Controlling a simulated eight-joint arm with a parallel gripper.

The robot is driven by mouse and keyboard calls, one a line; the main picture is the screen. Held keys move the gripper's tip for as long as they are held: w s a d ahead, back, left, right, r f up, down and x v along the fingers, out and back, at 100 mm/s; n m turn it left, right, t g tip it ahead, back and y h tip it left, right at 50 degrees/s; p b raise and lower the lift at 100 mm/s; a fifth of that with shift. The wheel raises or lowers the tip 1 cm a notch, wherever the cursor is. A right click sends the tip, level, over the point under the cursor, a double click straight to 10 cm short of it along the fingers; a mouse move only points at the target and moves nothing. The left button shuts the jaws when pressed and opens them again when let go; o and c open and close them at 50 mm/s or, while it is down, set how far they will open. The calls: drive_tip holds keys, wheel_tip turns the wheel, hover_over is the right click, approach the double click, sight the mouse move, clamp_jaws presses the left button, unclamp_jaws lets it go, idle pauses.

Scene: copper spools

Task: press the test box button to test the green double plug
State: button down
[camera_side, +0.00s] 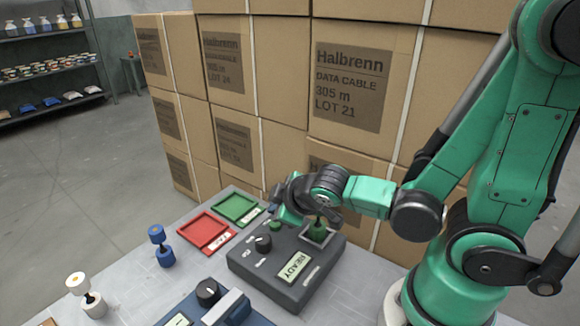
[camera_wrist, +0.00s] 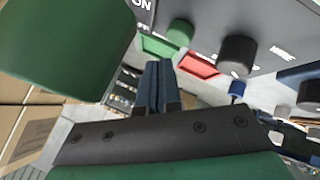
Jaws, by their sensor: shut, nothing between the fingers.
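The dark grey test box (camera_side: 262,268) stands on the table, its display reading READY. Its round green button (camera_side: 275,226) is near the back edge and also shows in the wrist view (camera_wrist: 180,33). The green double plug (camera_side: 319,229) stands upright in the socket at the box's right. In the wrist view a large green shape at the upper left, probably this plug, is close to the camera. My gripper (camera_side: 271,208) is shut and empty, its dark blue fingers (camera_wrist: 158,65) together, just above the button. Whether they touch it I cannot tell.
A black knob (camera_side: 262,242) sits beside the button. A red tray (camera_side: 205,232) and a green tray (camera_side: 238,208) lie behind the box. A blue plug (camera_side: 162,246) and a white plug (camera_side: 86,294) stand at left. A blue device (camera_side: 222,305) is in front. Cartons (camera_side: 260,100) stack behind.

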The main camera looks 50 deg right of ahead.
drive_tip(key=shift+r, duration=2.25)
drive_tip(key=m+y, duration=0.1)
drive_tip(key=s+a+r+m+g+y, duration=0.1)
drive_tip(key=m, duration=0.1)
drive_tip(key=s+r+m, duration=0.1)
drive_tip(key=m, duration=0.1)
drive_tip(key=shift+s+a+r+g+y, duration=0.1)
drive_tip(key=shift+s+a+g+y, duration=0.1)
drive_tip(key=shift+g+y, duration=0.2)
wheel_tip(320, 180, up, 6)
drive_tip(key=g, duration=0.7)
hover_over(277, 226)
drive_tip(key=shift+f, duration=0.2)
